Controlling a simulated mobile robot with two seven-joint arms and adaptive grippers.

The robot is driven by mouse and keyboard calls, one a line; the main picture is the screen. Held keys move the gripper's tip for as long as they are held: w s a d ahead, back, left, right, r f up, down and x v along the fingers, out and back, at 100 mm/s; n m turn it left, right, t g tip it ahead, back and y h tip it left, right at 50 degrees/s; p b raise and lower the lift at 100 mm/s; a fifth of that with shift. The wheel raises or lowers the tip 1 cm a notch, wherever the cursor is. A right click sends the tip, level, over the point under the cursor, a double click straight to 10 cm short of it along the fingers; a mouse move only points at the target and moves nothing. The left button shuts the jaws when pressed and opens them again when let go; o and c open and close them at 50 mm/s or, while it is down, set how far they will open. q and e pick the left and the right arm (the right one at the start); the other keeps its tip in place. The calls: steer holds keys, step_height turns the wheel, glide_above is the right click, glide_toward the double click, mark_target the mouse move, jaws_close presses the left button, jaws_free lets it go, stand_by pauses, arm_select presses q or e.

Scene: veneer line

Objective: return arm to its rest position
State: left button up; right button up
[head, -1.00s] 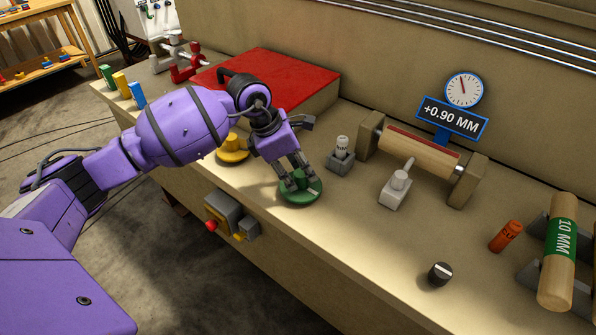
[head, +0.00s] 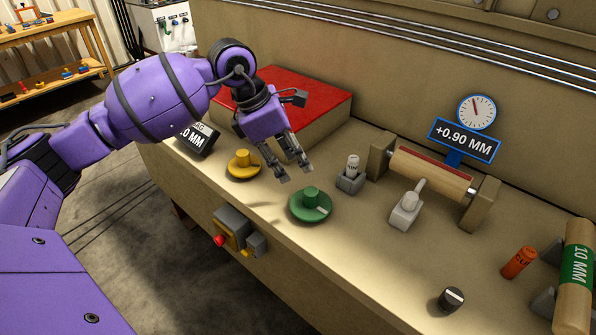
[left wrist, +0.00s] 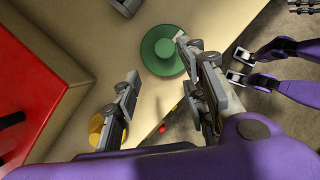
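My left arm, purple, comes in from the left of the head view. My left gripper (head: 295,174) hangs above the bench, behind and above the green round knob (head: 310,205), apart from it. Its two fingers are spread with nothing between them; the left wrist view (left wrist: 165,62) also shows the gap. The green knob (left wrist: 162,50) lies just past the fingertips there. My right arm is absent from the head view. Purple parts with grey tips (left wrist: 238,66) at the right of the left wrist view look like my right gripper; its opening is unclear.
A yellow knob (head: 243,165) and a red-topped block (head: 310,98) stand near the gripper. A control box (head: 231,228) juts from the bench front.

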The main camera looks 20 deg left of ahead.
arm_select(q)
steer(key=shift+s+a+r, duration=0.15)
steer(key=shift+a+r, duration=0.05)
steer(key=shift+r, duration=0.3)
